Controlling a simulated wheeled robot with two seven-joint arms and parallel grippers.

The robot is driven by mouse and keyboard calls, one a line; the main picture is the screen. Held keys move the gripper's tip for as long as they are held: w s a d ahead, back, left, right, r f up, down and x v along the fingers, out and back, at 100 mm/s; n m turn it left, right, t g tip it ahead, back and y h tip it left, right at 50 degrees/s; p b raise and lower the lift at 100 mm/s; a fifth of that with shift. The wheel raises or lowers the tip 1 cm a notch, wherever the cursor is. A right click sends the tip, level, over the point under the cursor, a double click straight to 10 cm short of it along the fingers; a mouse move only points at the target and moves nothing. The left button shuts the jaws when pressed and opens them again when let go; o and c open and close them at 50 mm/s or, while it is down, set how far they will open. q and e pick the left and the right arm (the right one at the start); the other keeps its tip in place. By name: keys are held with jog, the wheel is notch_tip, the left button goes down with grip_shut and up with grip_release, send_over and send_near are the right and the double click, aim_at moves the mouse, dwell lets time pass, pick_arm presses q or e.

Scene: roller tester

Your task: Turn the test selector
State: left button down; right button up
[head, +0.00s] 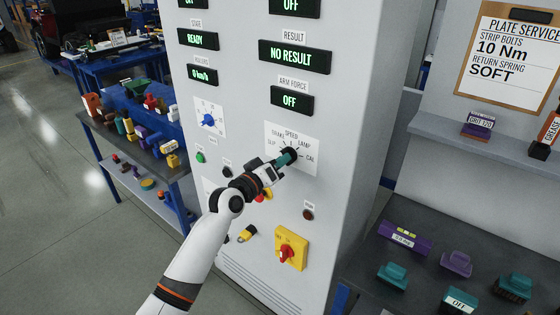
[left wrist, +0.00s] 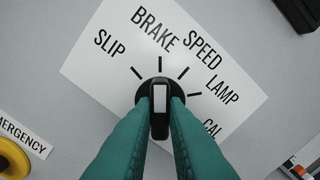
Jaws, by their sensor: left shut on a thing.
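The test selector is a black knob (head: 291,154) on a white dial plate (head: 305,165) on the grey cabinet front. The plate reads SLIP, BRAKE, SPEED, LAMP and CAL. My left gripper (head: 283,160) is at the knob, its teal fingers shut on it from both sides. In the left wrist view the knob (left wrist: 160,104) sits between the fingertips, and the dial plate (left wrist: 110,60) looks tilted. The knob's white stripe lines up with the tick under BRAKE. The fingers partly cover CAL and its tick. My right gripper is not in view.
Below the dial are a yellow switch plate with a red knob (head: 286,253) and a dark red button (head: 308,215). A blue pointer knob (head: 208,119) and a green button (head: 200,157) are at left. Green displays (head: 295,57) are above. A dark bench (head: 420,285) with several blocks stands right.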

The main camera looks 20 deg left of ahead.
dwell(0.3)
pick_arm(q)
jog(key=c, duration=1.4)
grip_release()
jog(key=shift+c, duration=0.2)
jog(key=b+v, duration=0.2)
jog(key=v, duration=1)
